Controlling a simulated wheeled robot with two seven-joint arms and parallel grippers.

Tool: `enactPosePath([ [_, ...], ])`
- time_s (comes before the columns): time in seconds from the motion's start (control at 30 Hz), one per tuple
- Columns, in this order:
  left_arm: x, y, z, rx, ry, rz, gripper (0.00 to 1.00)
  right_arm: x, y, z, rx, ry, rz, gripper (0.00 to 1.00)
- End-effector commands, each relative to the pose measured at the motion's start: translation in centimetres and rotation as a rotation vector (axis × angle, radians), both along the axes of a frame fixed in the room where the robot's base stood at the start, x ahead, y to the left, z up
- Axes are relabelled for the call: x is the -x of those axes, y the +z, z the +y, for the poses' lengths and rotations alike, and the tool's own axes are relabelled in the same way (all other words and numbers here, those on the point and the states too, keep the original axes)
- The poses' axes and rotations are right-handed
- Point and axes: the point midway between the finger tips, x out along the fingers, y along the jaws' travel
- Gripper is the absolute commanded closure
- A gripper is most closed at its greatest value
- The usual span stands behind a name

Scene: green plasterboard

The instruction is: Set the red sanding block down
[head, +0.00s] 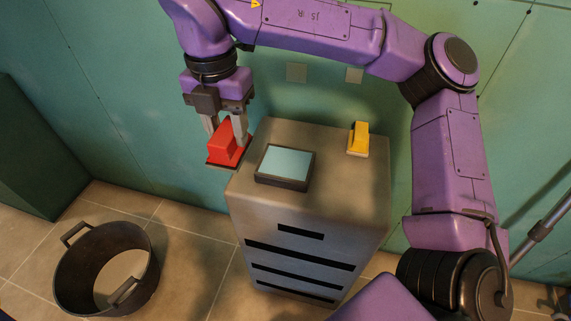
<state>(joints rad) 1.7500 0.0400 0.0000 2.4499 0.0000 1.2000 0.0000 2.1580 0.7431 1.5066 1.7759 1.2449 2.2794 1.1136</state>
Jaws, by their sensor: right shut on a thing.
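The red sanding block (226,142) has a darker flat base and sits between the fingers of my right gripper (225,129). The gripper points down and is shut on the block. In the head view the block shows just left of the back left corner of a grey cabinet (350,195), against the green wall. I cannot tell whether its base touches anything; it looks held in the air. My left gripper is not in view.
On the cabinet top are a dark tray with a pale blue surface (285,163) and a yellow block (359,138). The cabinet top's front right part is clear. A dark round tub with handles (72,286) stands on the tiled floor. A dark green box (35,150) stands at left.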

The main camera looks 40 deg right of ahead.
Motion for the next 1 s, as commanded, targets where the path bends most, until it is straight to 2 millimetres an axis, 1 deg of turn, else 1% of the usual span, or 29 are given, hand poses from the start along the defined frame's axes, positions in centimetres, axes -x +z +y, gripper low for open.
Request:
enactPosePath([
  [0.07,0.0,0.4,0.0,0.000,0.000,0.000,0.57,-0.1,-0.2,-1.4,-0.005,-0.010,-0.002,0.82],
  [0.13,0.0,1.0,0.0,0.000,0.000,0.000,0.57,-0.4,-0.9,-3.4,-0.006,-0.012,0.000,0.82],
  [0.33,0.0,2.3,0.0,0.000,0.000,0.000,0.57,-1.1,-3.7,-9.3,-0.003,-0.012,0.001,0.82],
  [0.4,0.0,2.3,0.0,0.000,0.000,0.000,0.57,-1.3,-5.7,-10.4,-0.002,-0.007,0.003,0.82],
  [0.5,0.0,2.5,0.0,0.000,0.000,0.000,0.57,-1.5,-7.5,-11.8,-0.001,-0.006,0.000,0.82],
  [0.67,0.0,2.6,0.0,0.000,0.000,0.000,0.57,-1.8,-9.1,-13.1,-0.001,-0.004,-0.001,0.82],
  [0.7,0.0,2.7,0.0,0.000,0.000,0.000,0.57,-1.8,-9.7,-13.6,0.000,-0.005,0.000,0.82],
  [0.83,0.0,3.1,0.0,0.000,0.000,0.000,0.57,-1.8,-12.0,-13.5,0.000,-0.001,0.001,0.82],
  [0.9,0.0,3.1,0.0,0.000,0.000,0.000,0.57,-1.8,-12.6,-13.5,-0.001,-0.003,-0.001,0.82],
  [1.0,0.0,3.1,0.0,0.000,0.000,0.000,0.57,-1.9,-12.7,-13.5,0.000,-0.003,-0.005,0.82],
])
